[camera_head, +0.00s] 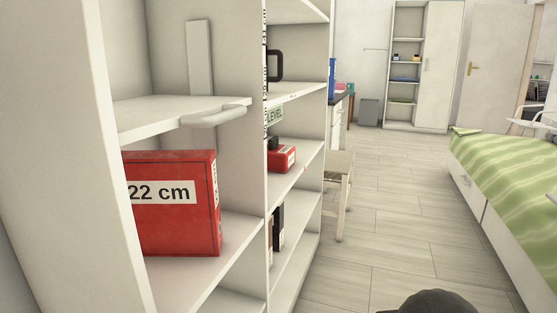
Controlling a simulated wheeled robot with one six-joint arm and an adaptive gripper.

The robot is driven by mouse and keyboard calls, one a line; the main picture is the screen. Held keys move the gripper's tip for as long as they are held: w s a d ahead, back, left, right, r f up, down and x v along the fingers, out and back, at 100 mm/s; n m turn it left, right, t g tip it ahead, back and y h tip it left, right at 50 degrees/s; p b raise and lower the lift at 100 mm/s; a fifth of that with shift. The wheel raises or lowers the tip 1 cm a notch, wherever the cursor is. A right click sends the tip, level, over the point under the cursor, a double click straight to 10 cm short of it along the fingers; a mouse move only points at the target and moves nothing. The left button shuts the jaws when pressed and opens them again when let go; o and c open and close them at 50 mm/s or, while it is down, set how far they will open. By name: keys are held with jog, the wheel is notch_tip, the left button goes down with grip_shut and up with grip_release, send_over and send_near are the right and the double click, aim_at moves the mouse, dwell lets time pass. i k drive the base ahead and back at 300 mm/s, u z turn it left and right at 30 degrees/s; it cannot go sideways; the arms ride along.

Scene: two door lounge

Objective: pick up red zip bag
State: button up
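A large red box-like item (180,235) with a white label reading "22 cm" stands on a shelf of the white shelving unit in the left foreground. A smaller red item (277,161) with a pale label lies on a shelf farther back, with something dark beside it. I cannot tell from this view which of them, if either, is a zip bag. My gripper does not show. A dark rounded shape at the bottom edge may be part of my own body.
White shelving (252,190) with upright dividers fills the left side. A stool (340,170) stands just past it. A bed with a green striped cover (515,175) is at the right. Pale floor (390,210) lies clear between them, toward a tall cabinet (437,70) and door (495,60).

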aim_at(280, 158)
jog(key=k, duration=0.4)
jog(key=z, duration=1.05)
jog(key=i, duration=1.1)
jog(key=u, duration=0.6)
jog(key=i, duration=0.9)
jog(key=u, duration=0.95)
